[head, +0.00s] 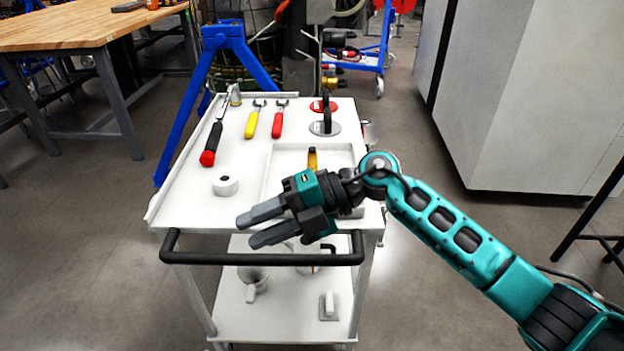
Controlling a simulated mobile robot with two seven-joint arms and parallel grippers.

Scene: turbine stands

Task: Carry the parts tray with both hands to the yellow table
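No separate parts tray that I can make out is in view, and neither is a yellow table. The white cart (190,205) in front of me has a raised rim and a shallow recessed area (285,160) in its top, partly hidden by my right gripper. My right gripper (248,231) is in front of the cart's near edge in the picture, its fingers pointing left. The fingers are apart with nothing between them. My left gripper is not in view.
A wood-topped table (75,28) stands left; grey cabinets (530,90) stand right. Floor is clear left.

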